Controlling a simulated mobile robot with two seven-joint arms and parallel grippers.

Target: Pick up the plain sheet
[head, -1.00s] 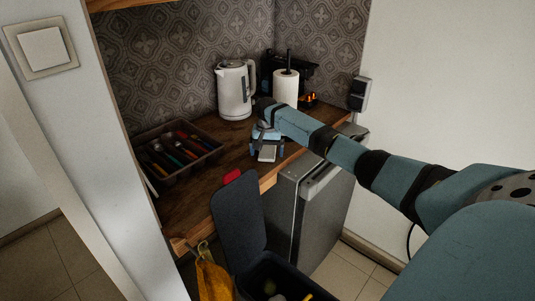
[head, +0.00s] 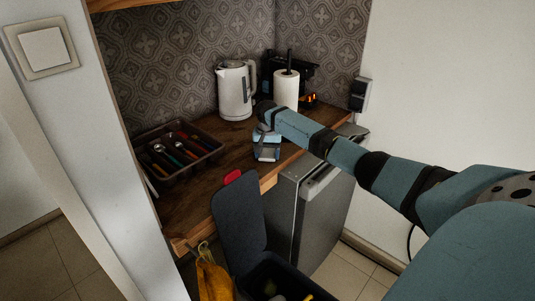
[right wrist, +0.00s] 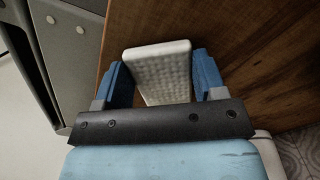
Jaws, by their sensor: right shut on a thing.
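The plain sheet (right wrist: 158,68) is a pale, pad-like piece with a dimpled surface, between the two blue fingers of my right gripper (right wrist: 161,82) in the right wrist view. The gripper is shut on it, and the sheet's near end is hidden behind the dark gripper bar. In the head view my right gripper (head: 266,153) points down over the wooden counter near its front edge. I cannot tell whether the sheet touches the wood. My left gripper is not in view.
A white kettle (head: 234,92) and a paper roll on a holder (head: 285,90) stand behind the gripper. A cutlery tray (head: 152,178) is at the left of the counter (head: 196,207). An open bin's lid (head: 238,222) rises before the counter edge, beside a grey fridge (head: 312,205).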

